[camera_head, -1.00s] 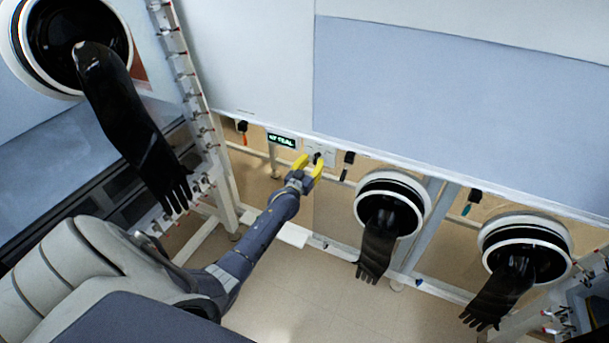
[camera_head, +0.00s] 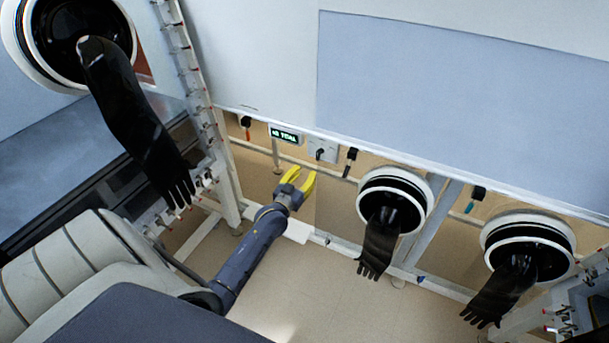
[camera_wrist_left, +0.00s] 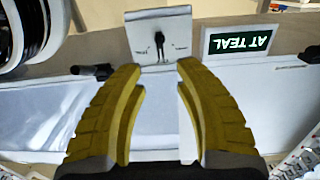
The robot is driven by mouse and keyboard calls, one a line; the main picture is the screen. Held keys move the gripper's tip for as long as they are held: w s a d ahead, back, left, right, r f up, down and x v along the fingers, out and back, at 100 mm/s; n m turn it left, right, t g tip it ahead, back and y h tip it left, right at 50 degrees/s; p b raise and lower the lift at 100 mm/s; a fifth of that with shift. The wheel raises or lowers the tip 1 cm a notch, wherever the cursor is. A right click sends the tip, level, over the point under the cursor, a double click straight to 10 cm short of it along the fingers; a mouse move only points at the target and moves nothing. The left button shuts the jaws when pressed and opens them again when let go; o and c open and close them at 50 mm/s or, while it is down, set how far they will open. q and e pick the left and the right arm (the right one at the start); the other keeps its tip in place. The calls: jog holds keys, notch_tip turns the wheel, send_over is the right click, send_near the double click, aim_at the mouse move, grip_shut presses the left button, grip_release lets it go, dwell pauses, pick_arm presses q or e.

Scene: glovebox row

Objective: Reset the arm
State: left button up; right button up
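My left gripper (camera_head: 301,180) has yellow fingers and sits in front of the glovebox wall in the head view. Its fingers are apart with nothing between them, and the left wrist view also shows the open fingers (camera_wrist_left: 160,80). A pale switch plate with a black knob or lever (camera_head: 321,151) is just beyond and above the fingertips. In the left wrist view this plate (camera_wrist_left: 161,38) is ahead of the fingers, apart from them. My right gripper is not in view.
Black gloves hang from round white ports at upper left (camera_head: 135,115), centre right (camera_head: 378,245) and lower right (camera_head: 502,290). A white post (camera_head: 205,110) with red-tipped fittings stands left of my arm. Open floor (camera_head: 310,295) lies below the gripper.

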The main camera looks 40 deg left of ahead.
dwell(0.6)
pick_arm(q)
jog(key=s+d+f+m+g, duration=0.1)
jog(key=s+d+f+g, duration=0.15)
jog(key=f, duration=0.65)
jog(key=s+d+f+g+h, duration=0.15)
jog(key=s+f, duration=0.25)
jog(key=f, duration=0.5)
jog(key=s+d+f+m+g, duration=0.1)
jog(key=s+f+g, duration=0.15)
jog(key=f, duration=0.55)
jog(key=s+d+f+g, duration=0.3)
jog(key=s+d+f, duration=0.1)
jog(key=s+f, duration=0.75)
jog(key=s+d+f+m+g, duration=0.1)
jog(key=s+f, duration=0.4)
jog(key=s, duration=0.8)
jog(key=s+d+f+m+g+h, duration=0.1)
jog(key=s+d+f+g, duration=0.2)
jog(key=s, duration=1)
jog(key=s+d+f+m+g, duration=0.1)
jog(key=s+d+f+g, duration=0.2)
jog(key=s, duration=1)
notch_tip(320, 180, down, 5)
jog(key=d, duration=0.2)
jog(key=shift+d+m, duration=0.3)
jog(key=shift+d, duration=0.1)
